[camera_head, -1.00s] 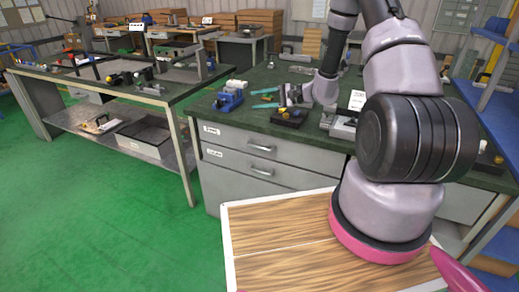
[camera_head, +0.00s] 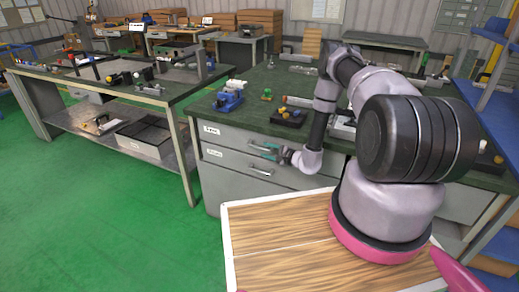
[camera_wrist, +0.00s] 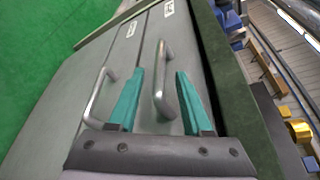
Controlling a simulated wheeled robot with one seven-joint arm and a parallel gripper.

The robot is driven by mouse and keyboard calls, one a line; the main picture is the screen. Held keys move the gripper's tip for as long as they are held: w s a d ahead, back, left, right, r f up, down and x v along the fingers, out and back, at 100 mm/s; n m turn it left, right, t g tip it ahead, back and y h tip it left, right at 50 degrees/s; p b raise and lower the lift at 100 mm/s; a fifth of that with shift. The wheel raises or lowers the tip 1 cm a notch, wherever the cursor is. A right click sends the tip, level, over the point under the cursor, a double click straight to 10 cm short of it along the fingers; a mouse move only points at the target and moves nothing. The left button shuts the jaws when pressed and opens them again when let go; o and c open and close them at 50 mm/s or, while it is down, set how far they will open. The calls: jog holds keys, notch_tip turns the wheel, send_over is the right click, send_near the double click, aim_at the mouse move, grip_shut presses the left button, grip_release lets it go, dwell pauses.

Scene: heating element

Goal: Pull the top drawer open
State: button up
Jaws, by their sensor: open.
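The top drawer (camera_head: 230,137) is the upper grey front under the dark green bench top and looks closed. My gripper (camera_head: 268,152) is in front of it with its teal jaws open. In the wrist view, the top drawer's metal handle (camera_wrist: 160,95) lies between the two open fingers of my gripper (camera_wrist: 160,74), closer to the right finger. I cannot tell whether either finger touches it.
The second drawer (camera_head: 225,158) with its own handle (camera_wrist: 98,95) lies just below. The bench top (camera_head: 255,105) carries a blue vise (camera_head: 229,98) and small parts. A wooden-topped surface (camera_head: 280,240) stands in front. Green floor is open to the left.

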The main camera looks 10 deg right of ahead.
aim_at(263, 149)
jog(key=x, duration=0.5)
grip_shut()
dwell(1.4)
